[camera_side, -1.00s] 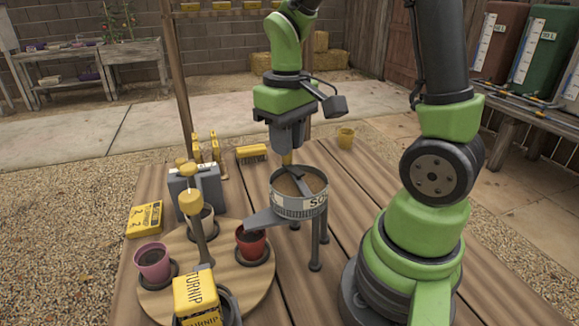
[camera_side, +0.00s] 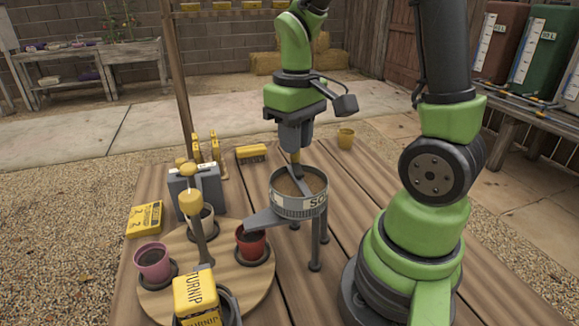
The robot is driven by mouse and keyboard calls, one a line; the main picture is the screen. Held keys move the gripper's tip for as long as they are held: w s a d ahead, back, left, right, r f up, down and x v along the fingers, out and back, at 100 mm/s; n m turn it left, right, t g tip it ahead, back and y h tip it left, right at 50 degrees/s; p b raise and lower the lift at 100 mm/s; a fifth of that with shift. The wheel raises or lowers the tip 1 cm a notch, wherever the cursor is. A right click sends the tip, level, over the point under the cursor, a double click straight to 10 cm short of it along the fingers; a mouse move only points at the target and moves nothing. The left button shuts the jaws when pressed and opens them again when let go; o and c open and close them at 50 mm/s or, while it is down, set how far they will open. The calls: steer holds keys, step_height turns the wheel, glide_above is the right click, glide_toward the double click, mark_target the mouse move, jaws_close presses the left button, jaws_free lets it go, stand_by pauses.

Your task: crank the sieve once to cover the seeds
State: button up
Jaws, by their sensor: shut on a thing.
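The round grey sieve (camera_side: 299,206) stands on legs on the wooden table, with brown soil (camera_side: 290,187) inside and a crank bar across its top. Its grey chute (camera_side: 262,220) slopes down to the left, ending over the red pot (camera_side: 250,243). My gripper (camera_side: 295,153) is above the far rim of the sieve, shut on the yellow crank knob (camera_side: 295,157). The red pot holds dark soil and stands on the round wooden board (camera_side: 262,282); any seeds in it cannot be made out.
A purple pot (camera_side: 152,261) and a pale pot (camera_side: 207,217) also stand on the board. The table right of the sieve is clear.

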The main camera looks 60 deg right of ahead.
steer(key=shift+s+d, duration=0.25)
steer(key=shift+s, duration=0.3)
steer(key=shift+s, duration=0.7)
steer(key=shift+s+a, duration=0.2)
steer(key=shift+s, duration=0.4)
steer(key=shift+s+a, duration=0.1)
